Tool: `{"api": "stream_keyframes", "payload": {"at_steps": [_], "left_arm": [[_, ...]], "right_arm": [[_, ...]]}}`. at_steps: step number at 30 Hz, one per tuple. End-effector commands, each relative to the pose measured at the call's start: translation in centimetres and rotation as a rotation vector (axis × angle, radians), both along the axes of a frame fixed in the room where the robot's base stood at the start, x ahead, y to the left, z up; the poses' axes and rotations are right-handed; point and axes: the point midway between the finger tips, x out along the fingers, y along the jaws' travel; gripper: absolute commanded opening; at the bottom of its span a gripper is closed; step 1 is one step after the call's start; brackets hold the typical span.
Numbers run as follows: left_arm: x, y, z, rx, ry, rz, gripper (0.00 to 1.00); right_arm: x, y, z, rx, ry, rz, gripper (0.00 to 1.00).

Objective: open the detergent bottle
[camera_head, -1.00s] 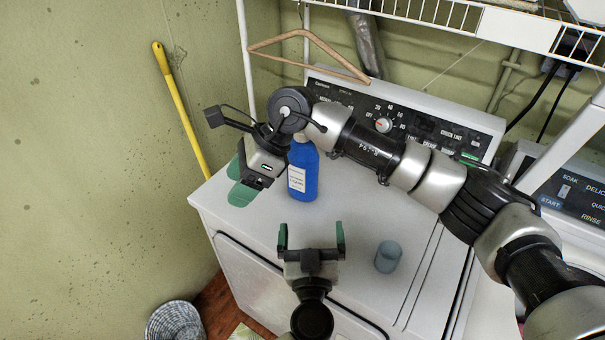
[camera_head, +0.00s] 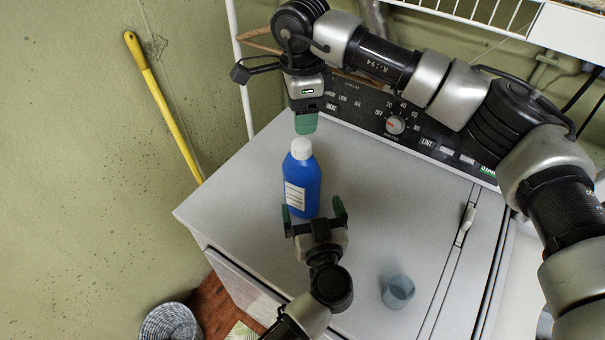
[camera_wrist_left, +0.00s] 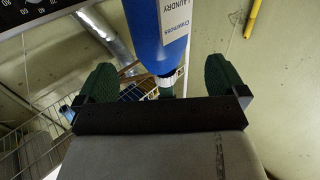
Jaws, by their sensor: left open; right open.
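The blue detergent bottle (camera_head: 302,183) stands upright on the white dryer top, with its white cap (camera_head: 301,148) on. In the left wrist view the bottle (camera_wrist_left: 158,35) appears upside down, with its label partly cut off by the frame. My left gripper (camera_head: 313,209) is open just in front of the bottle's lower body, its green fingers (camera_wrist_left: 150,82) spread to either side. Whether they touch the bottle cannot be told. My right gripper (camera_head: 306,124) points down just above the cap; its green fingers overlap in the head view. The cap is bare of the fingers.
A translucent blue-grey cup (camera_head: 397,291) stands on the dryer top (camera_head: 240,205) at the right front. The control panel (camera_head: 400,128) and a wire shelf (camera_head: 480,12) are behind. A grey basket (camera_head: 170,323) is on the floor at the left.

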Motion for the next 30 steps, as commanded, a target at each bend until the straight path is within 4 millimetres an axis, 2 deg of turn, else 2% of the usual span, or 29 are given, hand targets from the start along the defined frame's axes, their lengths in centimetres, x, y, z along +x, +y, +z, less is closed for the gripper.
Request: {"api": "stream_keyframes", "payload": {"at_steps": [5,12,18,24,30], "left_arm": [[2.2,0.4,0.1,0.002,-0.004,0.000,1.00],[6.6,1.3,0.1,0.003,-0.005,0.001,1.00],[9.2,1.9,0.0,0.002,-0.002,0.000,1.00],[10.3,2.1,0.0,0.000,-0.001,0.000,1.00],[10.4,2.1,-0.1,0.000,-0.001,0.000,1.00]], "right_arm": [[0.0,0.0,0.0,0.001,0.000,0.001,0.63],[0.0,0.0,0.0,0.002,0.000,0.001,0.63],[0.0,0.0,0.0,0.002,0.000,0.001,0.63],[0.0,0.0,0.0,0.002,0.000,0.001,0.63],[0.0,0.0,0.0,0.002,0.000,0.001,0.63]]}}
